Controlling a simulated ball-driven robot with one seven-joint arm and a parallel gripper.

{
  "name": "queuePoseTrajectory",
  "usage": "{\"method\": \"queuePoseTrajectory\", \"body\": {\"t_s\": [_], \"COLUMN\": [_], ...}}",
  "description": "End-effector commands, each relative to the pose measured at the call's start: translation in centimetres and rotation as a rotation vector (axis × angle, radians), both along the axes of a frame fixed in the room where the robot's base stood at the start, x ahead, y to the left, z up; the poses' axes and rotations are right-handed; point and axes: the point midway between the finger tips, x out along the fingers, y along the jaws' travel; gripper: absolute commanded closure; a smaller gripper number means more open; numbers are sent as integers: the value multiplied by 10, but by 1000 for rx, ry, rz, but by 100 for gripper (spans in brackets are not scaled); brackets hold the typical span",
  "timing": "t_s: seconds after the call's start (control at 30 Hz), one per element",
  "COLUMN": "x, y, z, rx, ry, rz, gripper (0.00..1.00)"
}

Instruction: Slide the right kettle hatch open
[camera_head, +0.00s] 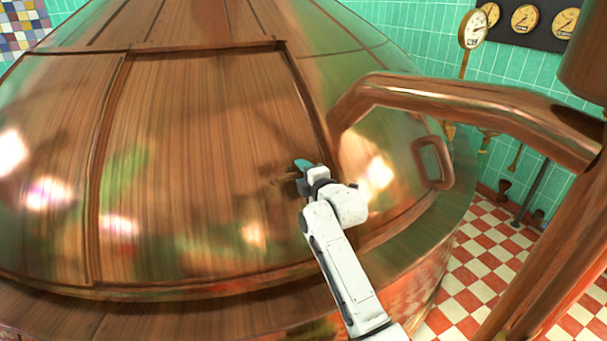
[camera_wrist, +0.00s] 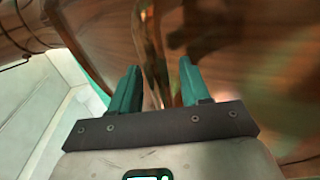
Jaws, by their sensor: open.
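The kettle (camera_head: 380,240) is a large copper dome filling most of the head view. A broad wood-grained copper hatch panel (camera_head: 190,150) lies on its face, framed by raised strips on the top and left. My gripper (camera_head: 298,168) is at the lower right part of this panel, with its teal fingers pointing left. In the wrist view my gripper (camera_wrist: 158,85) has its two teal fingers apart. A shiny, upright copper edge or bar (camera_wrist: 155,50) shows in the gap between them. I cannot tell whether the fingers touch it. A thin brown piece beside the fingers is partly hidden.
A thick copper pipe (camera_head: 450,92) arches from the kettle to the right, above my arm. A copper loop (camera_head: 432,162) stands on the kettle's right side. Gauges (camera_head: 524,18) hang at the back. Red and white checkered floor (camera_head: 490,250) is open at right.

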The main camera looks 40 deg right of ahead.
Motion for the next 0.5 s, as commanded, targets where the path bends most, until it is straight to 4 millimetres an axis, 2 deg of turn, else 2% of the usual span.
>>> {"method": "queuePoseTrajectory", "body": {"t_s": [0.13,0.5], "x": [0,0], "y": [0,0], "z": [0,0], "rx": [0,0], "ry": [0,0], "rz": [0,0], "gripper": [54,89]}}
